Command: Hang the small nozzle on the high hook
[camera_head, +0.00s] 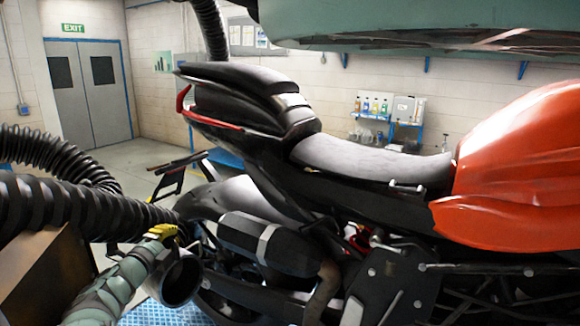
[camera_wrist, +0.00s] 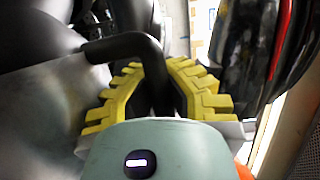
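The black nozzle (camera_head: 187,283) shows in the head view at the lower left, with its round open end facing the camera. In the wrist view a black bent bar (camera_wrist: 118,46), which looks like the nozzle's handle, runs down between the yellow fingers. My gripper (camera_head: 163,233) is at the top of the nozzle in the head view. In the wrist view, my gripper (camera_wrist: 160,75) has its fingers against both sides of the bar and looks shut on it. I cannot make out the high hook.
A thick black corrugated hose (camera_head: 90,205) crosses the left side, behind my arm. A motorcycle with a dark seat (camera_head: 355,160) and orange tank (camera_head: 520,170) fills the middle and right. A brown box (camera_head: 45,275) is at the lower left. Some open floor (camera_head: 150,155) lies near the grey doors.

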